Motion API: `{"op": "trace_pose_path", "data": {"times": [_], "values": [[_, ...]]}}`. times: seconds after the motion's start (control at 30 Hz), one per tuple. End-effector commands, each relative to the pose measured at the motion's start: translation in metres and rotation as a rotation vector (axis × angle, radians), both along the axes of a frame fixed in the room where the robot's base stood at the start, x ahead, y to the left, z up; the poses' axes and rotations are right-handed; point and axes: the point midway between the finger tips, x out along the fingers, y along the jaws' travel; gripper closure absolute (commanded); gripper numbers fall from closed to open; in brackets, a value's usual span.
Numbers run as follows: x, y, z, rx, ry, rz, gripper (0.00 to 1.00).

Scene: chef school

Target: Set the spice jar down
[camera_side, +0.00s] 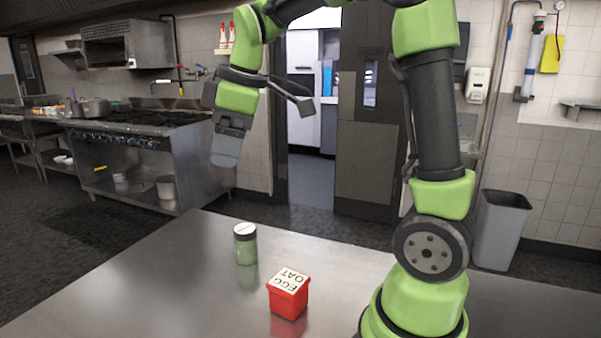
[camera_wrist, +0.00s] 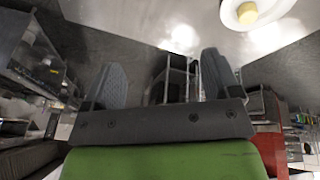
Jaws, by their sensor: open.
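The spice jar (camera_side: 245,244), greenish with a black neck and white lid, stands upright on the metal table (camera_side: 180,262). In the wrist view a round white thing with a yellowish centre (camera_wrist: 247,12), probably the jar seen from above, is cut by the top edge. My gripper (camera_side: 226,150) hangs in the air above and to the left of the jar, well apart from it. In the wrist view my gripper's two fingers (camera_wrist: 160,80) are spread, with nothing held between them.
A red box (camera_side: 288,298) with "EGG" and "OAT" on its white top stands on the table, right of and nearer than the jar. The table around both is clear. A stove (camera_side: 140,140) stands beyond at the left, and a grey bin (camera_side: 500,230) at the right.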

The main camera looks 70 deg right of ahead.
Motion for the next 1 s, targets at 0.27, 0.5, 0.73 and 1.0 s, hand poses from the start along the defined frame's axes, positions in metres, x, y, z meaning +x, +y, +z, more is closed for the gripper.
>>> {"op": "trace_pose_path", "data": {"times": [0.27, 0.5, 0.73, 1.0], "values": [[-0.101, 0.060, 0.017, 0.304, -0.159, -0.489, 0.17], [-0.149, 0.077, -0.001, 0.520, -0.192, -0.748, 0.17], [-0.156, 0.079, -0.005, 0.562, -0.192, -0.801, 0.17], [-0.156, 0.079, -0.005, 0.560, -0.193, -0.799, 0.17]]}}
